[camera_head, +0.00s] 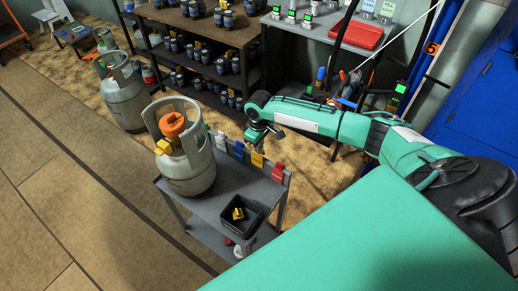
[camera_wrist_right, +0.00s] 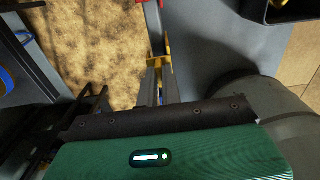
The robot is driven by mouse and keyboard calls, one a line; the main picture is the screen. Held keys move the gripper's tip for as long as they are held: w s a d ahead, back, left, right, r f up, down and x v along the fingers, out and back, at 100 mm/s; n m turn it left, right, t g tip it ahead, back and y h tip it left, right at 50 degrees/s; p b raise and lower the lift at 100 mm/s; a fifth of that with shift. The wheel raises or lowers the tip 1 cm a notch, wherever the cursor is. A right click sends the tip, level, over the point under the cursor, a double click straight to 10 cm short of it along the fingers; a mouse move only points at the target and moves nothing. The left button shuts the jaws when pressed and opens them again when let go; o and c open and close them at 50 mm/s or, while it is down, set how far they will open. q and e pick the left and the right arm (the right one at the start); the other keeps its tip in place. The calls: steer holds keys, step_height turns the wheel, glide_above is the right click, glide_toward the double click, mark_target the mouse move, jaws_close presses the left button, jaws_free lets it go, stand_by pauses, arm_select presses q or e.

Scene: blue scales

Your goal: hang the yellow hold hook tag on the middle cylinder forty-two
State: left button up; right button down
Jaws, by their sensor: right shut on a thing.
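My right gripper (camera_head: 262,132) is over the rack at the cart's right edge, just above the yellow tag (camera_head: 257,160). It is shut on the tag's upper part; a little yellow shows between its fingers (camera_wrist_right: 158,72) in the right wrist view. The tag hangs in line with the blue and red tags. A grey cylinder (camera_head: 190,178) with an orange cap and a yellow piece at its neck stands upright on the cart. Other grey cylinders stand on the floor at the left (camera_head: 124,102) and behind it. I cannot read any cylinder's number. My left gripper is not seen.
The grey cart (camera_head: 205,207) carries a black bin (camera_head: 240,228) with yellow pieces in it. A blue tag (camera_head: 239,151) and a red tag (camera_head: 278,172) flank the yellow one. Dark shelves (camera_head: 205,32) hold several small containers behind.

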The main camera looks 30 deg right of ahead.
steer(key=shift+r+p, duration=0.4)
steer(key=shift+r, duration=0.15)
